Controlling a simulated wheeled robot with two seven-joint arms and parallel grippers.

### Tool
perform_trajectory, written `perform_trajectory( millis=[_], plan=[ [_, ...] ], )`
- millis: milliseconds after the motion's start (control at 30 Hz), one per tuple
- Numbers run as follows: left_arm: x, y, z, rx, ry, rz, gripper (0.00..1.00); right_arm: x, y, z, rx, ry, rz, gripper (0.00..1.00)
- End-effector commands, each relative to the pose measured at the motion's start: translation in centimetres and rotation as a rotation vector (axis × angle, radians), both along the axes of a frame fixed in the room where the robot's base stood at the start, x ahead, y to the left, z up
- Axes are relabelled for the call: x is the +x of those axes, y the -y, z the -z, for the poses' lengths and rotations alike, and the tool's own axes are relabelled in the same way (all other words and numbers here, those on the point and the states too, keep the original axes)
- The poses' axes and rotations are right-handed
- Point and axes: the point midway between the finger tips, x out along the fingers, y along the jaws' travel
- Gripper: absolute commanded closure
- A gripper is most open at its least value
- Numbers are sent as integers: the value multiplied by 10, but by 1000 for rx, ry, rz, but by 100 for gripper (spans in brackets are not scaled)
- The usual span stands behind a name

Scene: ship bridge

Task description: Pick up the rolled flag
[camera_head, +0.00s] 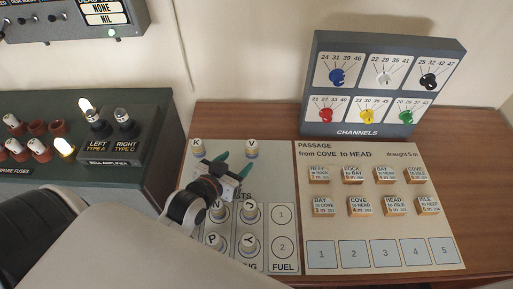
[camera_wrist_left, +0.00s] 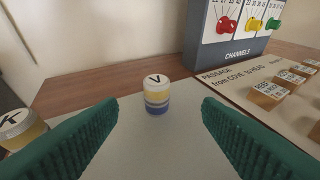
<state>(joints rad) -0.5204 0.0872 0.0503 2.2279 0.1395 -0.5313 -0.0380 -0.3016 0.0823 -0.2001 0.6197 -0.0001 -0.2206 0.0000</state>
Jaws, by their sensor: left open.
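Rolled flags stand upright as short lettered cylinders on a pale board (camera_head: 276,182). The flag marked V (camera_head: 251,151) is at the board's back right, with yellow, white and blue bands in the left wrist view (camera_wrist_left: 157,98). The flag marked K (camera_head: 197,148) is at the back left and shows at the left edge of the left wrist view (camera_wrist_left: 22,128). Several more, including P (camera_head: 214,241) and Y (camera_head: 248,243), stand nearer the front. My left gripper (camera_head: 226,166) is open and empty over the board, its green fingers towards V, which appears between them and beyond their tips.
A passage board (camera_head: 384,230) with several small wooden blocks lies right of the flag board. A grey channels box (camera_head: 385,84) with coloured knobs stands behind it. A dark green fuse panel (camera_head: 140,150) is at left. Bare wood shows at far right.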

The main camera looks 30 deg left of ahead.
Motion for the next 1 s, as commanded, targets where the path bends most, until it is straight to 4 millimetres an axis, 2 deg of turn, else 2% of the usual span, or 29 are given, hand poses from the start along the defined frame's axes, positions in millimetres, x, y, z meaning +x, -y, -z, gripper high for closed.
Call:
perform_trajectory(
  millis=[33,133,433,767,1000],
  plan=[
    [0,0,8,0,0,0,40,-1,-1,8,1,-2,1,64],
    [4,0,11,0,0,0,40,-2,-3,9,4,-3,2,64],
    [49,1,28,-1,0,0,40,-1,-4,-1,5,-1,3,64],
    [73,0,39,0,-1,0,40,0,-4,-7,5,0,3,64],
    [102,-2,54,-1,0,0,40,0,-2,-14,4,1,2,64]
  ],
)
